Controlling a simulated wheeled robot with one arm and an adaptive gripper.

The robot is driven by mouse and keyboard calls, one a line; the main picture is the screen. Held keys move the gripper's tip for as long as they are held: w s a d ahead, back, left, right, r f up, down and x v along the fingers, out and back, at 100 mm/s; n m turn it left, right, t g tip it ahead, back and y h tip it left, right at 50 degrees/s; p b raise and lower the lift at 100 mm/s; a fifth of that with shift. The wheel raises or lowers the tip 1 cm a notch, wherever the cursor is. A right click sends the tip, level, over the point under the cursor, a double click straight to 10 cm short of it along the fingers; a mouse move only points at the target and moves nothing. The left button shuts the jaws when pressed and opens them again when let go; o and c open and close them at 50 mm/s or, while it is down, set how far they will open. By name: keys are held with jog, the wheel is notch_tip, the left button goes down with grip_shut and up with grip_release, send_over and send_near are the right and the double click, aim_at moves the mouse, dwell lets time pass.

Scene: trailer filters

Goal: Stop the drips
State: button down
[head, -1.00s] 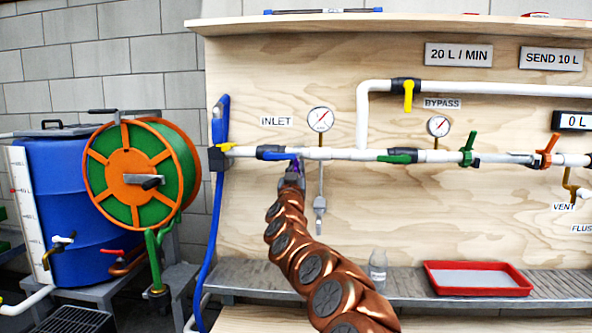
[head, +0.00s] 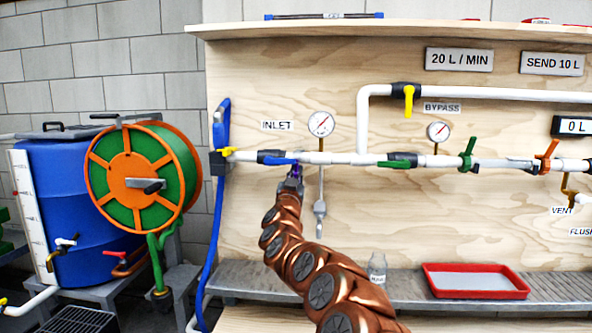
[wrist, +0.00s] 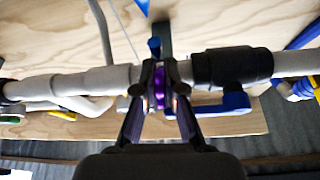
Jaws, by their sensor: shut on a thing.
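The inlet valve (head: 268,156) is a black body in the white pipe, with a blue lever (head: 281,161) lying nearly along the pipe. My gripper (head: 296,172) is at the right end of this lever. In the wrist view, the black valve body (wrist: 232,66) is right of my gripper (wrist: 160,88), and the blue lever (wrist: 236,102) runs left to its fingers. The fingers are shut on the lever, with purple between them; they hide the lever's end. A green-handled valve (head: 402,160) and a yellow-handled bypass valve (head: 408,92) are further right. I see no drips.
A red tray (head: 476,292) and a clear bottle (head: 377,268) stand on the grey shelf below. A hose reel (head: 140,183) and blue barrel (head: 70,215) stand left.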

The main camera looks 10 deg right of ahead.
jog(key=c, duration=1.2)
grip_release()
jog(key=shift+s, duration=0.1)
jog(key=shift+v, duration=5.95)
